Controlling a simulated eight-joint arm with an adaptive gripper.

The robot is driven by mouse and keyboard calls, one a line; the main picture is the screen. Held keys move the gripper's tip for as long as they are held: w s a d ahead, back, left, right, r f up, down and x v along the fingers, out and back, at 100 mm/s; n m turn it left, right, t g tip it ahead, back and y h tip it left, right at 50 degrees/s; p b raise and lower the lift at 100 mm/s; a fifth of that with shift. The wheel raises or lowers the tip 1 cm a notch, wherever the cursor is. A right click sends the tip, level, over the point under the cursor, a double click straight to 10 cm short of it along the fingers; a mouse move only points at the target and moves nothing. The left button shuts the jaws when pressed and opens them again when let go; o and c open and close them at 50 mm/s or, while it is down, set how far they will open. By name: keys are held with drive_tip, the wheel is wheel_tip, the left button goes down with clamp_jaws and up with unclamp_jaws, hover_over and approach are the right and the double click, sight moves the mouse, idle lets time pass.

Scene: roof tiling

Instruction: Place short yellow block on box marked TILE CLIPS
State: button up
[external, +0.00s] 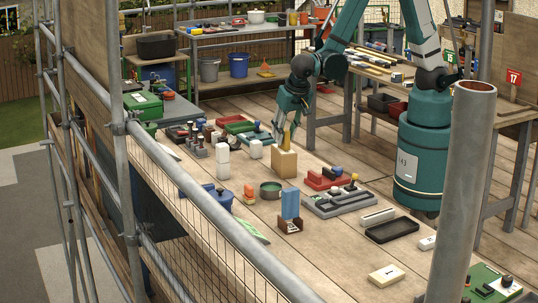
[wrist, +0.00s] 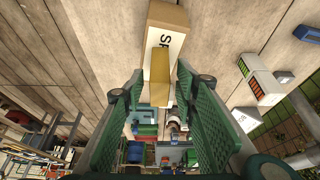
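A yellow block (external: 286,138) stands upright on a tan cardboard box (external: 285,164) in the middle of the deck. In the wrist view the yellow block (wrist: 160,88) is in line with the gap between my fingers, and the box (wrist: 166,35) shows dark letters that seem to begin "SP". My gripper (wrist: 160,84) is open, with a green finger on each side of the block and visible gaps. In the external view my gripper (external: 282,125) points down right at the block. I cannot read the words TILE CLIPS on anything.
A white block (external: 222,160) stands left of the box, and a blue block (external: 290,204) stands in front. A round green tin (external: 270,190), a grey tray with parts (external: 342,203) and a black tray (external: 392,229) lie nearby.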

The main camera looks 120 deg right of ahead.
drive_tip(key=v, duration=1)
drive_tip(key=shift+r+p, duration=0.15)
drive_tip(key=shift+p, duration=0.15)
drive_tip(key=shift+a, duration=0.1)
idle(0.4)
drive_tip(key=s+a+r+n+t+y, duration=0.4)
drive_tip(key=s+a+r+n+t, duration=0.3)
drive_tip(key=s+a+r+n, duration=0.7)
drive_tip(key=shift+a+r+n, duration=0.7)
drive_tip(key=shift+r+n, duration=0.3)
drive_tip(key=shift+n, duration=1)
drive_tip(key=shift+s, duration=0.1)
